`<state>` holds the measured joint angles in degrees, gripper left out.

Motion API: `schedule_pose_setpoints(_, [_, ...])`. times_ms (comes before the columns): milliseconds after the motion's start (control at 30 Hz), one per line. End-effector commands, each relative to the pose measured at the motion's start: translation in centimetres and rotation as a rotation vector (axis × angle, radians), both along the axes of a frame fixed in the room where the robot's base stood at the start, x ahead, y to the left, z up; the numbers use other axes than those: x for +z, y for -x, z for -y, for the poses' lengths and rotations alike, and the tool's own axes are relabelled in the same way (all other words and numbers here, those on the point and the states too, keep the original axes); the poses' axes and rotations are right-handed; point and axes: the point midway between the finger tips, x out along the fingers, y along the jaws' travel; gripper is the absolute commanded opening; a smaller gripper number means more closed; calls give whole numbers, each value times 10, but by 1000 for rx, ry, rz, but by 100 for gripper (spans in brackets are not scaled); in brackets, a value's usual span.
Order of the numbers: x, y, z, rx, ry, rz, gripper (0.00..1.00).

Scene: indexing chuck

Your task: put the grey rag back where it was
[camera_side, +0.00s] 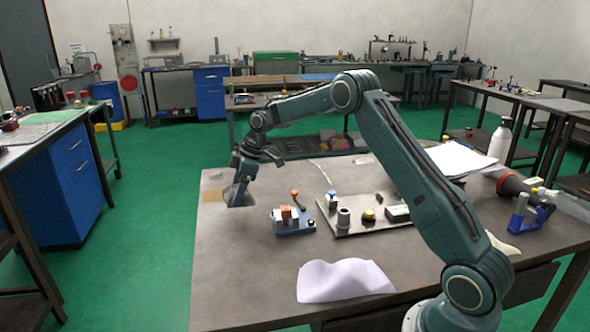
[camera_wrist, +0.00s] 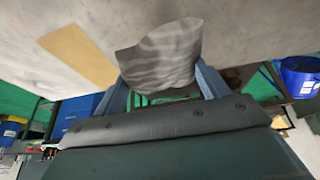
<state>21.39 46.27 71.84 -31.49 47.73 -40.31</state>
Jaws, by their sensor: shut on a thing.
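The grey rag (camera_wrist: 160,55) hangs between the two fingers of my gripper (camera_wrist: 160,88) in the wrist view, crumpled, with darker stripes. My gripper is shut on it. In the side view my gripper (camera_side: 238,190) is low over the far left part of the table, and the rag (camera_side: 236,192) shows at its fingertips, close to the table top. Whether the rag touches the table I cannot tell. A tan patch (camera_wrist: 78,54) lies on the table beside the rag; it also shows in the side view (camera_side: 212,196).
A blue fixture (camera_side: 293,228) with an orange-topped lever stands right of my gripper. A metal plate (camera_side: 375,226) with several small parts lies beyond it. A white cloth or sheet (camera_side: 342,281) lies at the front edge. The table's left front (camera_side: 235,275) is clear.

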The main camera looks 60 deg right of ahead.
Motion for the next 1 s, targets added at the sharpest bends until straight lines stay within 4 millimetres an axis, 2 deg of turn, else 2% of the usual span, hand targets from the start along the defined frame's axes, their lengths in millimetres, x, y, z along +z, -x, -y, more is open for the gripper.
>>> schedule_pose_setpoints(167, [-11,0,0,0,-2,-2,55])
schedule_pose_setpoints(500, [-50,0,0,0,-1,-2,55])
schedule_pose_setpoints(1000, [-56,0,0,0,-1,-1,55])
